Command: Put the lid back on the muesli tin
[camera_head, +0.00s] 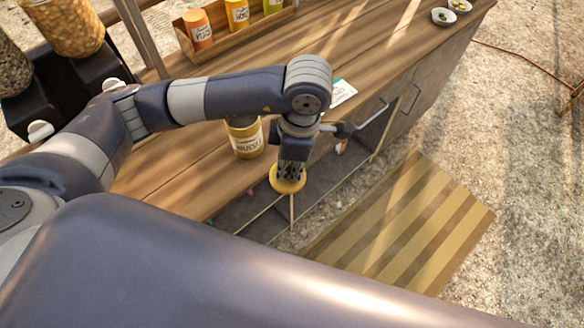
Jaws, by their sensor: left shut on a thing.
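The muesli tin (248,143), yellow with a pale label, stands upright on the wooden counter (172,178) near its front edge. My left arm passes over it and hides most of its top. My left gripper (289,172) points down, just right of the tin. It is shut on the round yellow lid (287,186). The lid is apart from the tin and appears to be out past the counter's front edge, over the open cupboard front. My right gripper is not in view.
A wooden rack (240,40) with orange, yellow and green jars stands at the back. A card (342,92) lies on the counter beyond my arm. Small bowls (443,17) sit at the far right end. Clear dispensers are at the upper left. A striped mat (410,230) lies on the ground.

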